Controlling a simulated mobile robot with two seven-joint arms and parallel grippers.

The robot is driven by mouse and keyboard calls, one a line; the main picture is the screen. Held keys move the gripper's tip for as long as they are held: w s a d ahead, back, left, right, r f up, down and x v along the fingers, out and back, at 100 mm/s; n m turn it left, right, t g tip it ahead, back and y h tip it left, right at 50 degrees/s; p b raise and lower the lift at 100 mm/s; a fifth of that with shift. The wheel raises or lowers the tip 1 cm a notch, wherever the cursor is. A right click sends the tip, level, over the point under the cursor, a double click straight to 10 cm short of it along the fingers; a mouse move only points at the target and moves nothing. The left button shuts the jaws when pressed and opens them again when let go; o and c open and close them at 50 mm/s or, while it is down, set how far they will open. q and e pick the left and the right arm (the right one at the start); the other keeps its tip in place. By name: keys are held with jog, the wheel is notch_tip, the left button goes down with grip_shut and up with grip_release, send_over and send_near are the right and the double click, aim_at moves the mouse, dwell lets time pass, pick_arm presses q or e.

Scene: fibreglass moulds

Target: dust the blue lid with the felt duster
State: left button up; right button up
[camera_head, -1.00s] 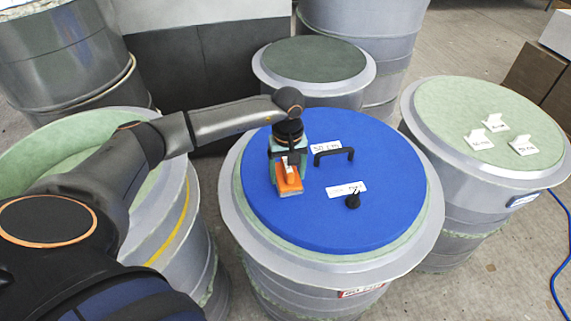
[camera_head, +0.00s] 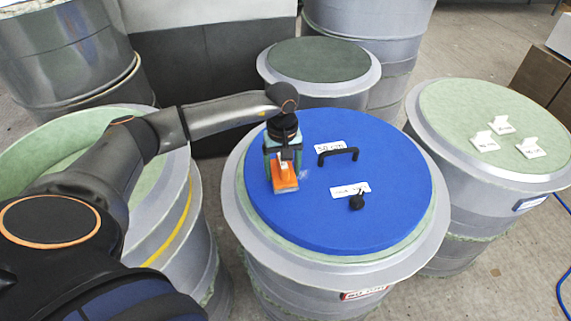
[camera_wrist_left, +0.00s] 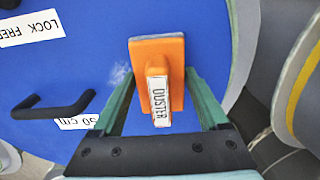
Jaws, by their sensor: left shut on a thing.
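The blue lid (camera_head: 335,220) lies flat on a round grey mould in the middle of the head view. It carries a black handle (camera_head: 338,153), a black knob (camera_head: 356,202) and white labels. My left gripper (camera_head: 283,163) is shut on the orange block of the felt duster (camera_head: 285,182), over the lid's left part. The duster, marked "DUSTER", also shows in the left wrist view (camera_wrist_left: 157,60). It is down at the lid; its felt underside is mostly hidden, so contact is unclear. A pale dusty smudge (camera_head: 303,172) shows just right of the duster. My right gripper is out of view.
A mould with a pale green top (camera_head: 470,115) and several white tags stands at the right. A smaller dark-green-topped mould (camera_head: 318,62) stands behind. An open mould (camera_head: 175,215) stands at the left under my arm. The lid's front is clear.

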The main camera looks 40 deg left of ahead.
pick_arm(q)
jog(key=shift+w+a+f, duration=0.1)
jog(key=shift+w+a, duration=0.1)
jog(key=shift+a, duration=0.1)
jog(key=shift+w+a+b, duration=0.6)
jog(key=shift+a+b, duration=0.05)
jog(key=shift+w+a+b, duration=0.4)
jog(key=shift+w+a, duration=0.2)
jog(key=shift+a, duration=0.05)
jog(key=shift+w+a+b, duration=0.65)
jog(key=shift+a+b, duration=0.05)
jog(key=shift+w+a+b, duration=0.3)
jog(key=shift+w+a, duration=0.1)
jog(key=shift+a, duration=0.1)
jog(key=shift+r+p, duration=2.35)
jog(key=shift+r, duration=0.7)
